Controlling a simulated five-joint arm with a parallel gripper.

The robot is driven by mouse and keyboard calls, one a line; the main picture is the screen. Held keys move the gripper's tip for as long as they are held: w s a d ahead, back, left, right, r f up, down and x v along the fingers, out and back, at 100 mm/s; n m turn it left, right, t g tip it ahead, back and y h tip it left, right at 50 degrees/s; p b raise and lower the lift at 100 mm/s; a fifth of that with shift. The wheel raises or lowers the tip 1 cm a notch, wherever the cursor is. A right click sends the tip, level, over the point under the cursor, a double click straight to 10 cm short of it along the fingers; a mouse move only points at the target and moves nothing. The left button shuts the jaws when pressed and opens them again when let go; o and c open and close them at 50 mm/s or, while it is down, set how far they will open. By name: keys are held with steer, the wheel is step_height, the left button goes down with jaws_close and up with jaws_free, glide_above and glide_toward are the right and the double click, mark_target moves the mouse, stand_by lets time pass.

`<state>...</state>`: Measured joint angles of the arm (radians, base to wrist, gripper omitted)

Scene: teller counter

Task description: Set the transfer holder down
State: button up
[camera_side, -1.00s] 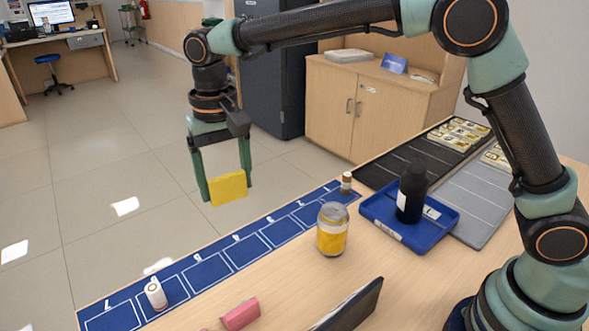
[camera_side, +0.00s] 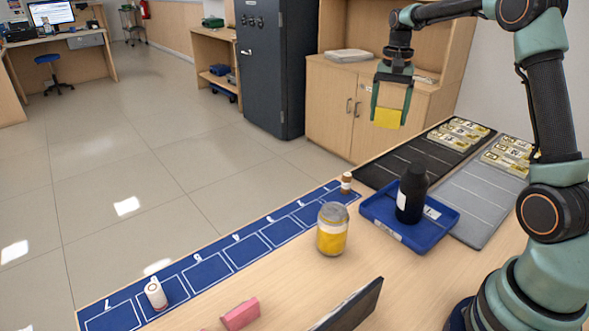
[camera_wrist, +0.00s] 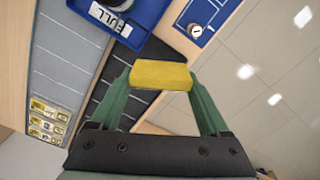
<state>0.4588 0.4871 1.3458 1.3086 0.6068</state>
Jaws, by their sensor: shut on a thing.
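My gripper (camera_side: 389,118) is shut on a yellow block, which I take to be the transfer holder (camera_side: 388,117). In the wrist view the block (camera_wrist: 161,75) spans between the two green fingers, with the black mat (camera_wrist: 112,100) below and to the left. A grey mat (camera_side: 470,205) lies beside the black one. Both mats have white lines and carry several yellow-and-white blocks (camera_side: 462,132) at their far ends.
A blue tray (camera_side: 375,222) holds a dark bottle (camera_side: 411,195). A yellow jar (camera_side: 332,229), a numbered blue strip (camera_side: 209,270) with small bottles, a pink block (camera_side: 240,313) and a dark panel (camera_side: 350,307) are on the counter. The near black mat is mostly clear.

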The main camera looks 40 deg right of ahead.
steer(key=s+d+m, duration=0.3)
steer(key=s+d, duration=0.5)
steer(key=d, duration=0.3)
steer(key=m, duration=0.3)
glide_above(459, 192)
step_height(459, 192, down, 15)
steer(key=shift+a+r, duration=0.1)
steer(key=shift+f, duration=2.5)
steer(key=shift+f, duration=0.1)
steer(key=o, duration=1.1)
